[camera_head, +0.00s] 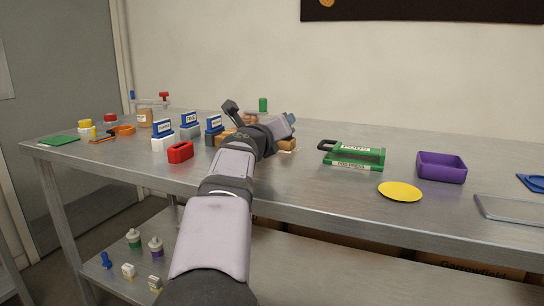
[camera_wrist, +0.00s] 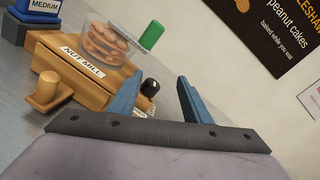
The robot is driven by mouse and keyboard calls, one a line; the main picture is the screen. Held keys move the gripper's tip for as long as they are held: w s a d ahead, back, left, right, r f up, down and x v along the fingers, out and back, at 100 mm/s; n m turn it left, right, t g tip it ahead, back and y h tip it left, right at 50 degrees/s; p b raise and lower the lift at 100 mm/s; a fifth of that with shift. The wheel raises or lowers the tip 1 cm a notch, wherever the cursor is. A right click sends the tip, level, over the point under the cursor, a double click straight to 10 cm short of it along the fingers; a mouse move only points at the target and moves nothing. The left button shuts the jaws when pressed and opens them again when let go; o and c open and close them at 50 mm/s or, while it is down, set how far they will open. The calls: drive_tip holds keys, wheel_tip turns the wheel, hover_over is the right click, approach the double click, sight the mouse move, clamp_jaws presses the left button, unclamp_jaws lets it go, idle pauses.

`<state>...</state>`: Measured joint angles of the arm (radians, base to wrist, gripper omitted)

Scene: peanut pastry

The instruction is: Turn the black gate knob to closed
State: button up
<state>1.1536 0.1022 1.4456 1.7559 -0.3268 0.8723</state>
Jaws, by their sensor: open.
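The black gate knob (camera_wrist: 149,87) shows in the wrist view on the right part of the wooden nut mill (camera_wrist: 83,70). It is close to the left finger, and the fingers do not enclose it. In the head view my gripper (camera_head: 291,120) is at the mill, and my arm hides most of the mill (camera_head: 287,146) and the knob. The knob's exact setting cannot be told.
A green press (camera_head: 352,157), a yellow disc (camera_head: 400,191) and a purple bin (camera_head: 441,167) are to the right.

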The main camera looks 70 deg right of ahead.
drive_tip(key=a+f+m+b, duration=0.1)
drive_tip(key=m+b, duration=0.1)
drive_tip(key=a+f+m+g+b, duration=0.1)
drive_tip(key=m+b, duration=0.1)
drive_tip(key=shift+w+a+f+m, duration=0.1)
drive_tip(key=shift+a+f+m, duration=0.1)
drive_tip(key=shift+f+m, duration=0.1)
drive_tip(key=shift+a+f+m+g+b, duration=0.15)
drive_tip(key=shift+a+m+b, duration=0.15)
drive_tip(key=shift+m+b, duration=0.25)
drive_tip(key=shift+a+f+m+g+b, duration=0.15)
drive_tip(key=shift+a+m+b, duration=0.2)
drive_tip(key=shift+m, duration=0.3)
